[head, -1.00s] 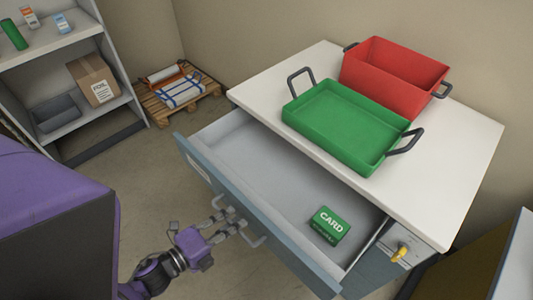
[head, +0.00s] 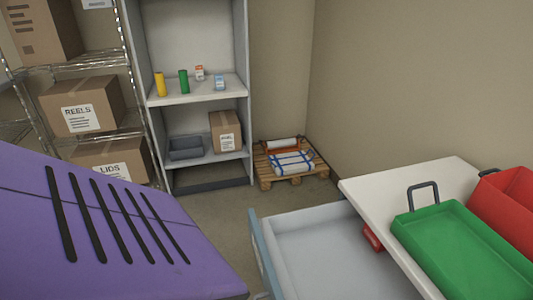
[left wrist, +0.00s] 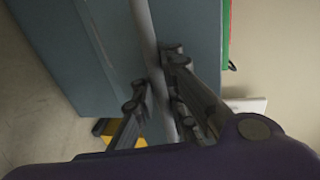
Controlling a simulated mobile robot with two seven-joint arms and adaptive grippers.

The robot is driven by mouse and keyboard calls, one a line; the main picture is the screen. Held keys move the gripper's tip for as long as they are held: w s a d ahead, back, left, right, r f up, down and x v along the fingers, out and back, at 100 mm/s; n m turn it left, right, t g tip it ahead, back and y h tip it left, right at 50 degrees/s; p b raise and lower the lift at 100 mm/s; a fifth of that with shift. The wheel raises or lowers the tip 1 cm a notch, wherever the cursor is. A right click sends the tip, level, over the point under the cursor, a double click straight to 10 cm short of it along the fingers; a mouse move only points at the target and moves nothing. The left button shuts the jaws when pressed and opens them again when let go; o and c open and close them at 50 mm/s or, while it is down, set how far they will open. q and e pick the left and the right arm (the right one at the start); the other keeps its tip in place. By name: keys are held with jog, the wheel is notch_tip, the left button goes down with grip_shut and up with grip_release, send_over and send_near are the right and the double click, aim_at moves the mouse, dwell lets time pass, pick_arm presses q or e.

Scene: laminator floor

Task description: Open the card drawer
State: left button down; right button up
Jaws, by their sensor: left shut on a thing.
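The drawer (head: 265,255) stands pulled out from under the white countertop in the head view; its pale inside shows, and its near part is cut off by the bottom edge. In the left wrist view, the blue-grey drawer front (left wrist: 190,25) fills the upper middle. A grey bar handle (left wrist: 146,30) crosses it. My left gripper (left wrist: 158,78) has its fingers on both sides of the handle and is shut on it. The head view does not show the left gripper. My right gripper is in neither view.
A green tray (head: 465,250) and a red bin (head: 508,205) stand on the white countertop (head: 375,190). A small red object (head: 372,238) shows at the drawer's back. A pallet (head: 265,178), a shelf unit (head: 243,60) and a wire rack with boxes (head: 85,105) stand behind.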

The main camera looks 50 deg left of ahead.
pick_arm(q)
jog(key=c, duration=1.8)
grip_release()
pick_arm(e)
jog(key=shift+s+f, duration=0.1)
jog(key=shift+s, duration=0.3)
pick_arm(q)
jog(key=shift+s, duration=0.15)
jog(key=v, duration=1.1)
jog(key=shift+s+a+r, duration=0.15)
jog(key=shift+s, duration=0.15)
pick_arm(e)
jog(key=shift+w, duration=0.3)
